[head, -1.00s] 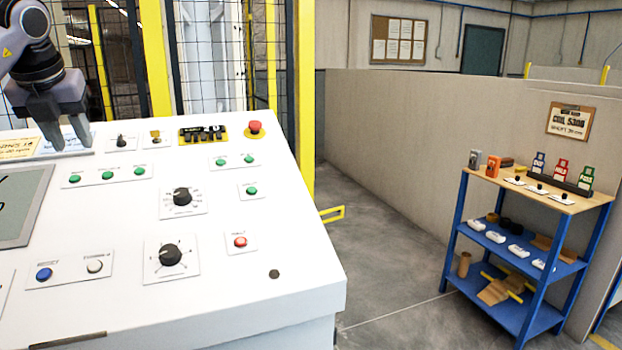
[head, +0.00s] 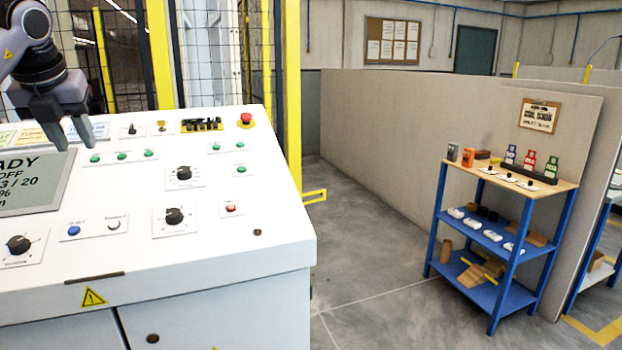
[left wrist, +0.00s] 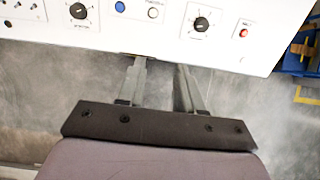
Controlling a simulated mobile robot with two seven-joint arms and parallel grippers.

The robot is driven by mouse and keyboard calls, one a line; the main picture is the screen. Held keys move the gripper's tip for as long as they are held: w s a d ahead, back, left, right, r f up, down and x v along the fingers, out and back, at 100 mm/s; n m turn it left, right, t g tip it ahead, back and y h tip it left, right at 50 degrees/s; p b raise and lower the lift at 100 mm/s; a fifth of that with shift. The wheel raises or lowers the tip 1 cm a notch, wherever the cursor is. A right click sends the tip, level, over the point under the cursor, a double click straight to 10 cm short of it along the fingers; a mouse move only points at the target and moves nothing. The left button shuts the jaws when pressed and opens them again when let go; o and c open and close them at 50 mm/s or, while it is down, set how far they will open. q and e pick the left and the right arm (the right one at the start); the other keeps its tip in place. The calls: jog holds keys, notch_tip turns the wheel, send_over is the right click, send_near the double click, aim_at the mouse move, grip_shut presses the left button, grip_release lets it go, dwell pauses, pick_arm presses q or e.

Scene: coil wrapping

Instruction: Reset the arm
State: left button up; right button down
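My left gripper (head: 72,143) comes in from the upper left in the head view and shows in front of the back part of the white control console (head: 130,255). Its two fingers are apart with nothing between them. In the left wrist view the gripper (left wrist: 160,65) also shows two separated, empty fingers. They point toward the console's front edge (left wrist: 215,62), with grey floor seen below them. Whether the fingers touch the console cannot be told. My right gripper is in neither view.
The console carries a screen (head: 38,180), black knobs, green buttons and a red emergency stop (head: 246,119). A yellow-framed fence (head: 292,100) stands behind. A blue shelf (head: 497,240) with bottles and small parts stands at right by a partition (head: 410,125). Open floor (head: 365,235) lies between.

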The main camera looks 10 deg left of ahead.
pick_arm(q)
jog(key=w+d+f+m+h, duration=0.3)
jog(key=d+f+h, duration=0.1)
jog(key=d+f, duration=0.5)
jog(key=w+d+f+m+h, duration=0.3)
jog(key=d+f, duration=0.4)
jog(key=d, duration=0.4)
jog(key=s+d+f+n+h, duration=0.2)
jog(key=s+d+f+h, duration=0.3)
jog(key=d, duration=0.5)
jog(key=s+d+f+n+h, duration=0.1)
jog(key=s+d+f+h, duration=0.25)
jog(key=d+h, duration=0.5)
jog(key=s+a+f+n+t+y, duration=0.35)
jog(key=f+n+t+y, duration=0.35)
jog(key=n, duration=0.5)
jog(key=s+a+f+n+t+y, duration=0.3)
jog(key=a+f+n+t+y, duration=0.1)
jog(key=f+n, duration=0.7)
jog(key=s+a+f+n+g+y, duration=0.2)
jog(key=s+f+n, duration=0.2)
jog(key=s+f, duration=0.2)
jog(key=s+a+f+n+g+y, duration=0.2)
jog(key=s+f, duration=0.4)
jog(key=s, duration=0.3)
jog(key=shift+s+f+n+g+y, duration=0.15)
jog(key=shift+s+n+g+y, duration=0.2)
jog(key=shift+n+g, duration=0.55)
jog(key=shift+a, duration=0.1)
